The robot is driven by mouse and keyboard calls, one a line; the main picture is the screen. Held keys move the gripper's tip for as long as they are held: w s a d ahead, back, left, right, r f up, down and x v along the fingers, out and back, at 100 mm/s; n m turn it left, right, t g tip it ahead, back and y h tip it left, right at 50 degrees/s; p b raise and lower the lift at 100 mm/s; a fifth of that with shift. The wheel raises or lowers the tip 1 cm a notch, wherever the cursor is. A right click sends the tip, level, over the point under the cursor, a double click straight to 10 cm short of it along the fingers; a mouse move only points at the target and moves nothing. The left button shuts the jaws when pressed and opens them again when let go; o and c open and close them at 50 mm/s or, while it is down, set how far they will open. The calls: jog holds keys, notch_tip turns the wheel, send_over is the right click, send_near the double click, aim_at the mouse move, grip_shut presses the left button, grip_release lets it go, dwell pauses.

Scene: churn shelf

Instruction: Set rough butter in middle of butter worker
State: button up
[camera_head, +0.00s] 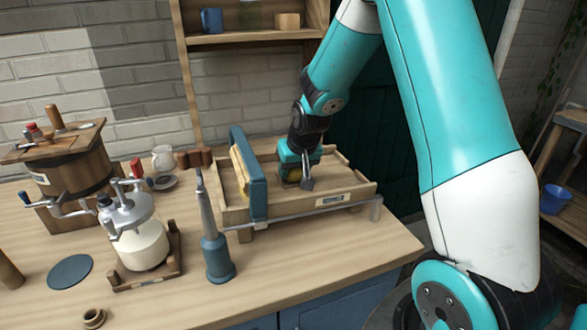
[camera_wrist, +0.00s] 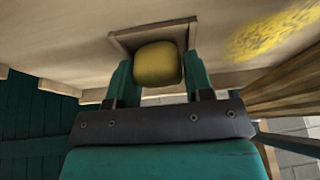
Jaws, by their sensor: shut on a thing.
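The rough butter (camera_wrist: 158,64) is a rounded yellow block between my gripper's fingers (camera_wrist: 158,80) in the wrist view. It is at a square wooden patch (camera_wrist: 120,38) on the pale wooden surface. The butter worker (camera_head: 345,188) is a low wooden tray on the bench in the head view. My gripper (camera_head: 298,180) is pointed down inside it, right of the blue-ended yellow roller (camera_head: 243,172), and is shut on the butter. A little yellow shows by the fingers in the head view. Whether the butter touches the bed is hard to tell.
A yellow smear (camera_wrist: 275,32) marks the wood in the wrist view. A blue-grey stand with a wooden handle (camera_head: 212,240) is left of the worker. Bench (camera_head: 330,245) is clear in front.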

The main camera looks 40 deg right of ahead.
dwell(0.4)
jog(key=o, duration=1)
jog(key=shift+c, duration=0.2)
jog(key=c, duration=0.4)
jog(key=shift+o, duration=0.2)
jog(key=shift+r, duration=0.1)
jog(key=shift+p+v, duration=2.3)
jog(key=shift+v, duration=0.85)
